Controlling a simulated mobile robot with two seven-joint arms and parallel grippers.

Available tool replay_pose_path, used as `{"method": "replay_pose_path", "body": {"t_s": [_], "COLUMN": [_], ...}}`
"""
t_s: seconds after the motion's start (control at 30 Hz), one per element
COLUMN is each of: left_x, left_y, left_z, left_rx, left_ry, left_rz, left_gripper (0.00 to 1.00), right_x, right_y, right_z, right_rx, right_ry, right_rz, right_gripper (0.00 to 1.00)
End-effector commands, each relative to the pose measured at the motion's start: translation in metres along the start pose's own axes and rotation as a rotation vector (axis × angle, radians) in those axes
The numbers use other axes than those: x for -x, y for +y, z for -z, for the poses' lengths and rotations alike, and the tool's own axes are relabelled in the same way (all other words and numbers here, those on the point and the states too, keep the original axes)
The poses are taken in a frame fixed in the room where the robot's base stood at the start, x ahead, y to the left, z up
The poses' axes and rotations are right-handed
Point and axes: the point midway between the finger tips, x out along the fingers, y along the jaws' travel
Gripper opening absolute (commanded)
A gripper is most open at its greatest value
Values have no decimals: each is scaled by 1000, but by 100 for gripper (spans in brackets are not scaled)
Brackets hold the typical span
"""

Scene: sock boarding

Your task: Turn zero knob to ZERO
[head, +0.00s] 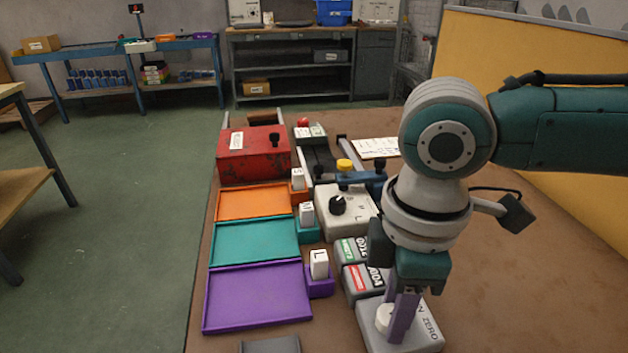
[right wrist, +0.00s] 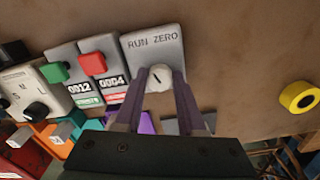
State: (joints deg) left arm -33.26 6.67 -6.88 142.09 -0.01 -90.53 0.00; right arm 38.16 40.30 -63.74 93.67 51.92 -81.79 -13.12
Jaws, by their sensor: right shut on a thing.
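The zero knob (right wrist: 158,79) is a round white knob with a dark pointer line, on a grey box (right wrist: 176,45) marked RUN and ZERO. In the right wrist view the line looks nearly upright, between the two words; its exact setting is hard to tell. My right gripper (head: 398,330) points down over this box (head: 420,335) at the table's front. Its two purple fingers are shut on the knob, one on each side, and partly hide it in the head view. My left gripper is not in view.
Left of the box in the wrist view are two counters with a red button (right wrist: 92,64) and a green button (right wrist: 54,72). Orange, teal and purple trays (head: 207,300) lie on the left. A yellow round piece (right wrist: 300,97) is at the wrist view's right.

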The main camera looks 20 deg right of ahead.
Motion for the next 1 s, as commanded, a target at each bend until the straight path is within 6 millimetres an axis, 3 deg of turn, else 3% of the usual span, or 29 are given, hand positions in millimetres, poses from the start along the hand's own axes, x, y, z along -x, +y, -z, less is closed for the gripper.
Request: {"method": "replay_pose_path", "body": {"t_s": [0.03, 0.4, 1.0], "left_x": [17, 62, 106], "left_y": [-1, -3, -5], "left_z": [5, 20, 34], "left_rx": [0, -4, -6], "left_ry": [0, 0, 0], "left_rz": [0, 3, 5], "left_gripper": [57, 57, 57], "right_x": [9, 6, 4], "right_y": [-2, -3, -3], "right_z": [0, 1, 3], "right_rx": [-45, -397, -941], "right_ry": [-1, -1, 2], "right_rz": [7, 6, 6], "right_gripper": [0, 0, 0]}}
